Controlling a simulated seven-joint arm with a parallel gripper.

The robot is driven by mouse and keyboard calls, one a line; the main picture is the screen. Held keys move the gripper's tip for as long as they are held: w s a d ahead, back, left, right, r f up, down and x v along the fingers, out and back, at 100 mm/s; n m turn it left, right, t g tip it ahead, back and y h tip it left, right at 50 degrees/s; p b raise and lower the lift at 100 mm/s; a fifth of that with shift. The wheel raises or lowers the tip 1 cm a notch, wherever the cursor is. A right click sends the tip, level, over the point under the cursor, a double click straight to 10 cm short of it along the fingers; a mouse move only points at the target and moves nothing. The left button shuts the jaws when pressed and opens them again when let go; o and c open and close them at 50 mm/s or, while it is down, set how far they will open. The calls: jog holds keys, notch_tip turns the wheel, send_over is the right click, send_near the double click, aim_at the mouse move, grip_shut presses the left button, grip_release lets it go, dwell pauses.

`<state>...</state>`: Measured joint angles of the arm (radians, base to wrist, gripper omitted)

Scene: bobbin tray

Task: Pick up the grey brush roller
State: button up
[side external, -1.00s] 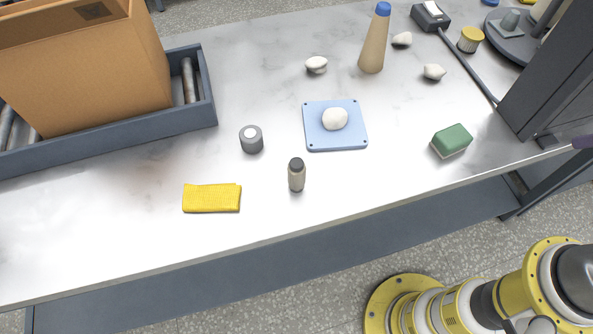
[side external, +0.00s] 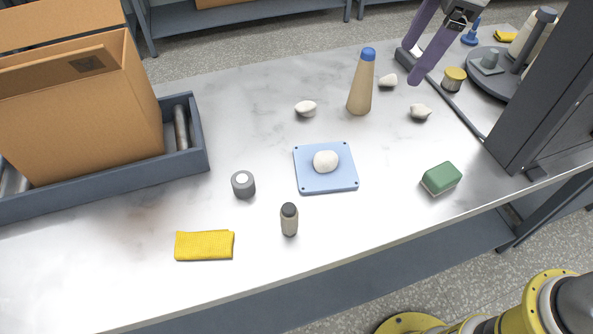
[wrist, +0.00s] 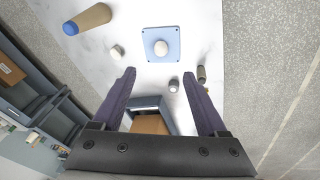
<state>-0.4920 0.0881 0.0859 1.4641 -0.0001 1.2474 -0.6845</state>
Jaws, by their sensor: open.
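The grey brush roller (side external: 243,185) appears as a short grey cylinder with a white round end. It stands upright on the marble-look bench, left of the blue plate (side external: 312,184). In the wrist view the roller (wrist: 173,87) shows small, between my fingers and nearer the right one. My gripper (side external: 411,64) is open and empty. It hangs above the back right of the bench, well apart from the roller. Both purple fingers of my gripper (wrist: 158,73) show in the wrist view.
A white stone (side external: 325,161) sits on the plate. A dark-capped bottle (side external: 289,222) and yellow cloth (side external: 205,246) are near the roller. A tall blue-capped bottle (side external: 361,85), green sponge (side external: 441,179) and cardboard box (side external: 85,120) stand farther off. Bare bench surrounds the roller.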

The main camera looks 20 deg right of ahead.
jog(key=a+f+n+g, duration=0.25)
jog(key=a+f, duration=0.55)
jog(key=a, duration=0.6)
jog(key=n+h, duration=0.1)
jog(key=n, duration=0.1)
send_over(286, 207)
jog(key=f, duration=0.7)
jog(key=shift+w+d, duration=0.2)
jog(key=shift+w, duration=0.1)
jog(key=shift+s+a+f+n, duration=0.25)
notch_tip(286, 207, down, 8)
jog(key=shift+s+d+f, duration=0.1)
jog(key=shift+d+f, duration=0.05)
jog(key=shift+f, duration=1.2)
jog(key=shift+s+d+f, duration=0.1)
jog(key=shift+f, duration=1.25)
jog(key=shift+c, duration=0.2)
grip_shut()
